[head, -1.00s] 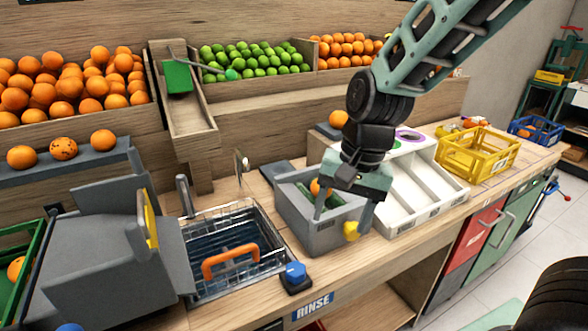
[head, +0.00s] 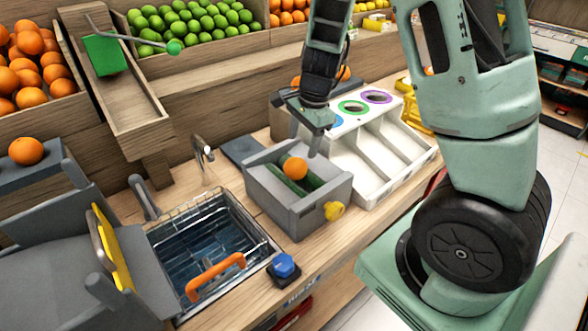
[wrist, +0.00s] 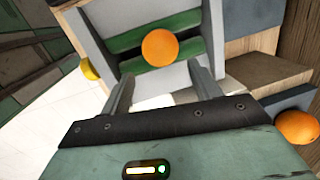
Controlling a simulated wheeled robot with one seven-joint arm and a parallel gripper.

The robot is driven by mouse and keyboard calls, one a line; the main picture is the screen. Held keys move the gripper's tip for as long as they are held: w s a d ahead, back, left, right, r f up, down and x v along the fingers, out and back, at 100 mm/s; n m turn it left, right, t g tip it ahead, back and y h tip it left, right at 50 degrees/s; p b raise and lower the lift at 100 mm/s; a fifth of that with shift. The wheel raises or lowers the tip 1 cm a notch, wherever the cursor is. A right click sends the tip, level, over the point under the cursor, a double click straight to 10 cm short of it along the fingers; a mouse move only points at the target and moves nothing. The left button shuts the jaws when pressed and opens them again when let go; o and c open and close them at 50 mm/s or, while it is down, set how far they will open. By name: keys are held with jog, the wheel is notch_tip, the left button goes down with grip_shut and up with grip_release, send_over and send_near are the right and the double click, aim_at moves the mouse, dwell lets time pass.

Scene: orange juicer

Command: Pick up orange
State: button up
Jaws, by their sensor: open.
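An orange (head: 295,168) sits on the green rollers inside a grey box (head: 299,219) on the counter. It also shows in the wrist view (wrist: 160,47), beyond and between my fingertips. My gripper (head: 308,145) is open and empty, behind and slightly right of this orange in the head view, and apart from it. In the wrist view my gripper (wrist: 158,85) shows both fingers spread. Another orange (wrist: 297,127) shows at the right of the wrist view. More oranges (head: 28,70) fill a bin at the upper left, and one orange (head: 26,151) rests on a grey ledge.
A sink basin (head: 214,245) with a wire basket and orange handle lies left of the box. A blue button (head: 284,265) is in front. A white sorting tray (head: 385,145) stands to the right. Limes (head: 185,22) fill a bin behind. A yellow knob (head: 334,210) projects from the box.

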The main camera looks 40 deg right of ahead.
aim_at(297, 160)
jog(key=f, duration=0.3)
jog(key=w+f, duration=0.1)
jog(key=f, duration=0.2)
jog(key=a+f, duration=0.1)
jog(key=f, duration=0.2)
jog(key=shift+w+f+b, duration=0.25)
jog(key=shift+f+b, duration=0.05)
jog(key=c, duration=0.7)
jog(key=shift+c, duration=0.2)
notch_tip(297, 160, up, 9)
jog(key=shift+r+p, duration=0.1)
jog(key=shift+p, duration=0.75)
jog(key=d+r, duration=0.1)
jog(key=r+p, duration=0.1)
jog(key=shift+w+d+r+p, duration=0.3)
jog(key=shift+w+d+r, duration=0.05)
jog(key=w+d+r+p, duration=0.1)
jog(key=w+d+p, duration=0.1)
jog(key=d, duration=0.6)
jog(key=w+d+r+p, duration=0.1)
jog(key=w+d+r, duration=0.1)
jog(key=w+d, duration=0.3)
jog(key=d, duration=0.4)
jog(key=shift+r+p, duration=0.15)
jog(key=shift+p, duration=0.25)
